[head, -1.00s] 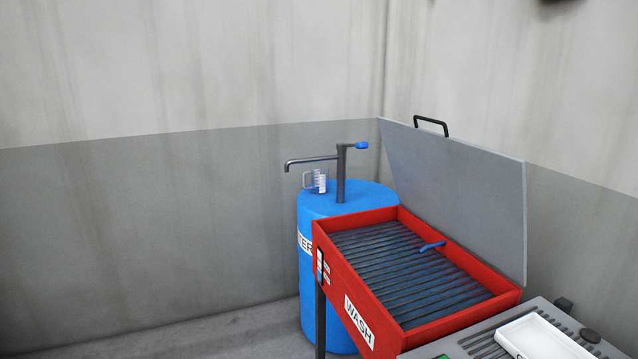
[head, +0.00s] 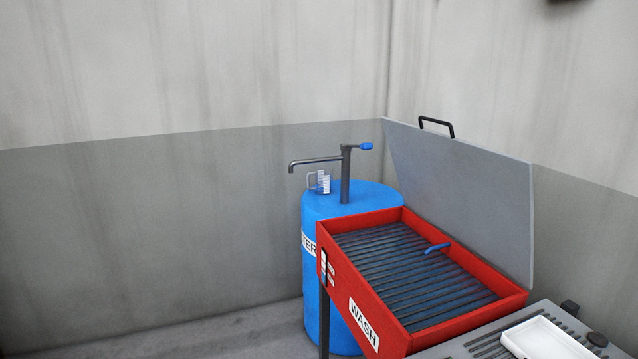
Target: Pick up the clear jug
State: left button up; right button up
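The clear jug (head: 323,183) is small and see-through, with pale markings and a handle on its left side. It stands upright on top of the blue water drum (head: 318,235), below the spout of the drum's grey pump (head: 345,178) and to the left of the pump's post. Neither of my grippers shows in the head view.
A red wash basin (head: 420,318) with a dark slatted grate and a raised grey lid (head: 465,200) stands right of the drum and partly hides it. A grey bench (head: 470,348) with a white tray (head: 545,338) is at the lower right. Floor at lower left is clear.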

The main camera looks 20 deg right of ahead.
aim_at(324, 175)
jog(key=i+u, duration=0.3)
jog(key=i, duration=1.2)
jog(key=i+z, duration=0.15)
jog(key=i, duration=0.5)
jog(key=i+j+z, duration=0.1)
jog(key=i, duration=0.5)
jog(key=j, duration=0.1)
